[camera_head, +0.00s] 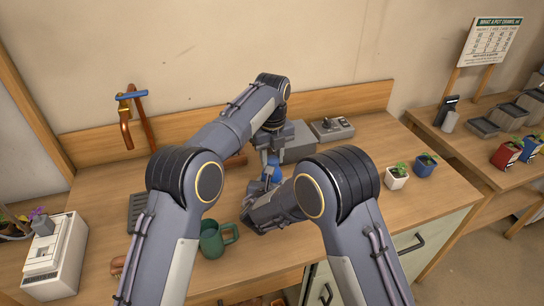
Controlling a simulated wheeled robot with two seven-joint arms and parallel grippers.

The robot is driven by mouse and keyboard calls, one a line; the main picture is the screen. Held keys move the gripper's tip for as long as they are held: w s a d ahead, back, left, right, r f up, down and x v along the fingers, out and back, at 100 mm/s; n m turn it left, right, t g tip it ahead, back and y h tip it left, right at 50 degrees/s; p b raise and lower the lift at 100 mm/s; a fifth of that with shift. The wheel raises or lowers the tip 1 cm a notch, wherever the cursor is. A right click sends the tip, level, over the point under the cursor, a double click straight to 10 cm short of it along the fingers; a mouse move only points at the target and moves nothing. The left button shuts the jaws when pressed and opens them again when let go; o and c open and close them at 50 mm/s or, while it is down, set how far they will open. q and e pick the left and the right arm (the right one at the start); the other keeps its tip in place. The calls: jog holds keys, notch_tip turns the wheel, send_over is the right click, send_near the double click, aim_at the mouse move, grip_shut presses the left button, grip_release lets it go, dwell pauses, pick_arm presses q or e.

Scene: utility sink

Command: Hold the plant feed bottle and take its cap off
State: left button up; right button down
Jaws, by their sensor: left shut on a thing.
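The plant feed bottle (271,174) is the small blue thing on the counter between my two arms, partly covered by them. My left gripper (272,152) reaches down from above and is shut at the bottle's upper end. The cap is not clearly visible there, as the fingers cover it. My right gripper (267,196) lies low beside the bottle's lower part, coming in from the right. Its fingers are mostly hidden by its own wrist, and I cannot tell whether they touch the bottle.
A grey box (298,143) and a grey device (331,128) stand behind. Potted plants in a white pot (396,178) and a blue pot (425,166) stand right.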

pick_arm(q)
jog(key=n, duration=2)
jog(key=shift+r, duration=0.1)
jog(key=n, duration=0.2)
jog(key=shift+n, duration=0.3)
jog(key=n, duration=0.7)
jog(key=shift+n, duration=0.3)
jog(key=n, duration=2.2)
jog(key=shift+n, duration=0.3)
